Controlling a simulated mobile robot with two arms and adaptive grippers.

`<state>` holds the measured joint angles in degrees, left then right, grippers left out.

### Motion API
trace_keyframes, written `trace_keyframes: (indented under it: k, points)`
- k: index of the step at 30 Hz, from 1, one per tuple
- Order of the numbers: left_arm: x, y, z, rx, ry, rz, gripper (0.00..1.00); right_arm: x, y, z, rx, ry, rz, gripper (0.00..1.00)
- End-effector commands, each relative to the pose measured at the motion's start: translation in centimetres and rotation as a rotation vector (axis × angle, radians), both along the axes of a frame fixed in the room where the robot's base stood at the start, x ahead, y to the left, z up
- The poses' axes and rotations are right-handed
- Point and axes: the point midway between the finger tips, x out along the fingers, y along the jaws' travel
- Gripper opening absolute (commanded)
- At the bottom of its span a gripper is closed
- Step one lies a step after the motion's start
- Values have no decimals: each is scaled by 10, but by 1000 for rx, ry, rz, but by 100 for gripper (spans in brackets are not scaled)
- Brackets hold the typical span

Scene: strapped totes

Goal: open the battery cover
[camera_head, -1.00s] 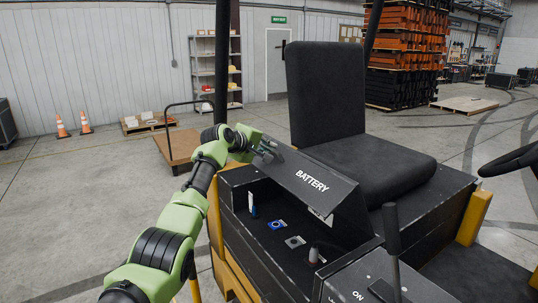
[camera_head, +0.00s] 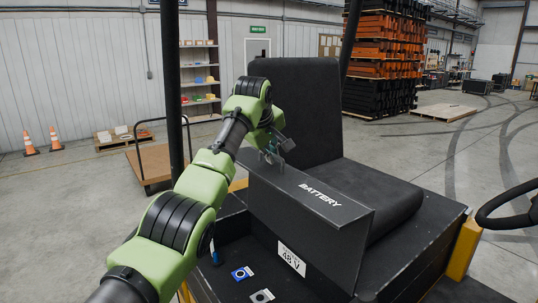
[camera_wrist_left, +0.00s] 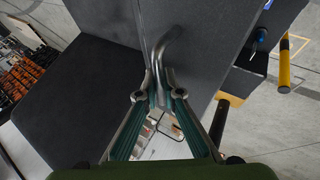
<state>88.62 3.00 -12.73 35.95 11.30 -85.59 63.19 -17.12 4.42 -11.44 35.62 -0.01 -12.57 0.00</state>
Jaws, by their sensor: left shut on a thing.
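The black battery cover (camera_head: 265,204), lettered BATTERY, is raised and tilted up in front of the seat. A white 48 V label (camera_head: 291,258) shows on its side facing me. My left gripper (camera_head: 272,156) is at the cover's far left end. In the left wrist view, its fingers (camera_wrist_left: 158,92) are shut on a bent grey metal handle (camera_wrist_left: 165,52) on the dark panel. The compartment below is open, with a blue fitting (camera_head: 242,273) and a grey fitting (camera_head: 262,295) inside. Its right part is hidden by the cover. My right gripper is out of view.
The black seat back (camera_head: 295,105) and seat cushion (camera_head: 380,193) stand close behind the cover. A dark upright post (camera_head: 174,90) is by my left arm. The steering wheel (camera_head: 505,205) is at the right. A flat cart (camera_head: 150,165) stands on the floor behind.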

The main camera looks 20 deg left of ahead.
Motion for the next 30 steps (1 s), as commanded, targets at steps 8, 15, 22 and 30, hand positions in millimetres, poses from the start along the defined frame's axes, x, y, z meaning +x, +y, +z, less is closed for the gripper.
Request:
trace_keyframes:
  k: [8,15,22,30]
  points:
    - [-2,-1,-8,6,20,-1,0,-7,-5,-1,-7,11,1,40]
    - [-2,-1,-8,4,19,-2,15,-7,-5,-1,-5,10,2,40]
    - [-1,-1,-6,4,15,-1,15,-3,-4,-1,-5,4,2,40]
    - [-12,-1,12,3,8,-1,15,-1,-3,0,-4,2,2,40]
